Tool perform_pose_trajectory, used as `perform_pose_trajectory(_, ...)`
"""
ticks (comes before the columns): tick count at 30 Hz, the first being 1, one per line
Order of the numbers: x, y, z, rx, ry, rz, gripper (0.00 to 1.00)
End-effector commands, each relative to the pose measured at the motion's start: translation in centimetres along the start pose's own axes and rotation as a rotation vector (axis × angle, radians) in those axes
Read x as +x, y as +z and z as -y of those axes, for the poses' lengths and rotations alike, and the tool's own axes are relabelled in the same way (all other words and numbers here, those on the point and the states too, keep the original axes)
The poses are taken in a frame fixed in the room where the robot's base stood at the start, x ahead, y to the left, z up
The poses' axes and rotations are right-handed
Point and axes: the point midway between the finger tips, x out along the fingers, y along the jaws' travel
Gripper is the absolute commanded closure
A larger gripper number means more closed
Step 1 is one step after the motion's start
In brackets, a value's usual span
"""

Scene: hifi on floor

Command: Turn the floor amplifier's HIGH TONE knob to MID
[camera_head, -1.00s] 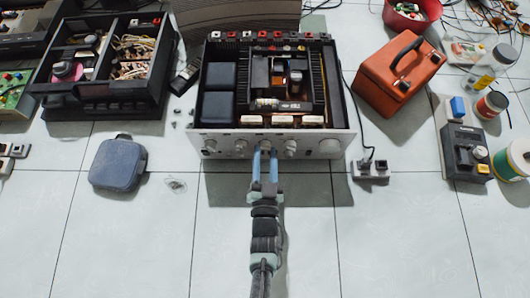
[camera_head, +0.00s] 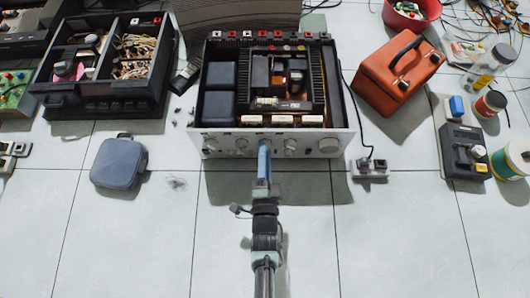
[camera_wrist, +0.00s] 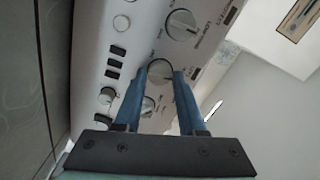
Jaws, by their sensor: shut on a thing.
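The floor amplifier (camera_head: 308,138) stands in the middle of the head view, its top open and its pale front panel towards me. My gripper (camera_head: 265,147) reaches the panel near its middle, and its blue fingers are seen edge-on. In the wrist view my gripper (camera_wrist: 160,75) has one finger on each side of a round silver knob (camera_wrist: 160,70) and is shut on it. The knob's label is too small to read, so I cannot confirm it is HIGH TONE. The fingers partly hide its lower edge and the markings around it.
A blue-grey case (camera_head: 118,163) lies left, an orange toolbox (camera_head: 398,75) and a power socket (camera_head: 370,169) right.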

Motion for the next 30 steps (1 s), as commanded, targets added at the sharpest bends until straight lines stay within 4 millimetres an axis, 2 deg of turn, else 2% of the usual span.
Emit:
perform_pose_trajectory(12, -0.19, 0.16, -0.06, 0.241, 0.001, 0.003, 1.0)
perform_pose_trajectory(30, -0.2, 0.12, -0.02, 0.295, 0.0, 0.003, 1.0)
